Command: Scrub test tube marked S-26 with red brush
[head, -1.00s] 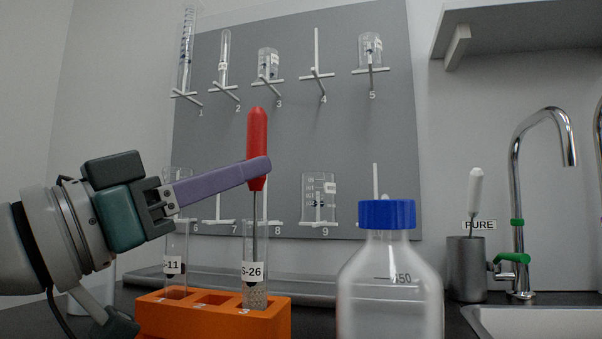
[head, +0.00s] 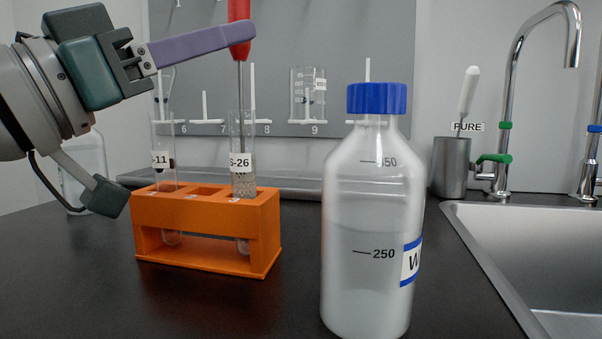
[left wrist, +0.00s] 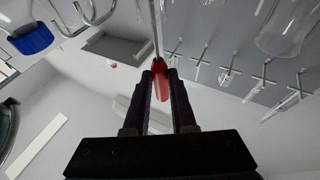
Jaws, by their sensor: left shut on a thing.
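The red brush shows its red handle (head: 239,12) at the top of the head view. Its thin rod runs down into the test tube marked S-26 (head: 241,162). The bristles (head: 243,186) are inside the tube, just below the label. The tube stands upright in the right slot of the orange rack (head: 205,215). My left gripper (head: 240,36) is shut on the red handle, above the tube. The left wrist view shows the handle (left wrist: 160,82) between the fingers (left wrist: 160,88). My right gripper is not in view.
A tube ending in "-11" (head: 162,160) stands in the left slot. A blue-capped bottle (head: 370,270) stands right of the rack. A white-handled brush (head: 468,92) stands in a grey holder (head: 451,168) by the tap and sink (head: 550,240). Pegs line the grey board behind.

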